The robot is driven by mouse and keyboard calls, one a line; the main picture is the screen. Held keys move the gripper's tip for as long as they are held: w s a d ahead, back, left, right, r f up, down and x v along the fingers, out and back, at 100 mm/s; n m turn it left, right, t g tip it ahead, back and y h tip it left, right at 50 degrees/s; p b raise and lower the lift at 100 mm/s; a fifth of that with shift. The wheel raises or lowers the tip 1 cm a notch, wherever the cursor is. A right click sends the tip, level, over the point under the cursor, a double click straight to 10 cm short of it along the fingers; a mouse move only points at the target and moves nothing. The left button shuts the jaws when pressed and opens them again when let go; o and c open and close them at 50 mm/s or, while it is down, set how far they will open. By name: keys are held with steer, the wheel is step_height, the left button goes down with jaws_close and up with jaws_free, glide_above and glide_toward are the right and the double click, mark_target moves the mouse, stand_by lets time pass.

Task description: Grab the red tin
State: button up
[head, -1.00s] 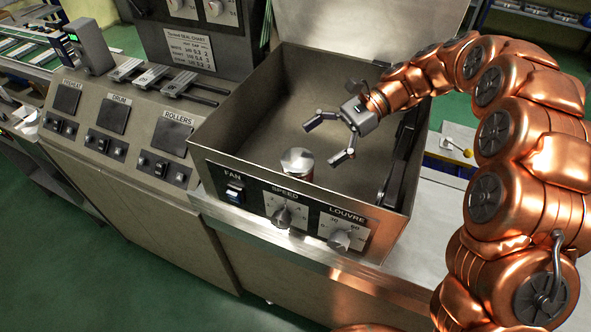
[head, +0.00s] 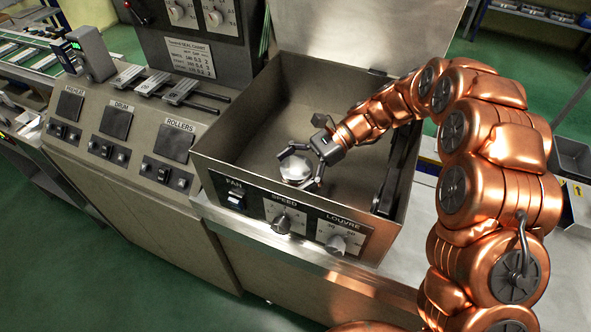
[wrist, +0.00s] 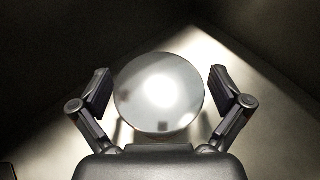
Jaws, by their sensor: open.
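The tin (head: 296,168) stands inside the open metal box of the machine, close behind its front panel. Only its round silver lid shows clearly; its red side is hardly seen. In the wrist view the lid (wrist: 159,92) fills the middle. My gripper (head: 301,167) is open, with one finger on each side of the tin. In the wrist view my gripper (wrist: 158,90) shows a gap between each finger pad and the lid. The fingers do not appear to touch the tin.
The box's front panel (head: 285,215) carries a switch and knobs and stands close to the tin. A raised lid (head: 365,30) stands behind the box. A dark bar (head: 388,180) runs along the right wall. The box floor around the tin is bare.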

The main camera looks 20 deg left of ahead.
steer(key=shift+s+a+f, duration=0.25)
steer(key=shift+s+a, duration=0.1)
steer(key=shift+s, duration=0.1)
steer(key=shift+c, duration=0.3)
steer(key=c, duration=1.4)
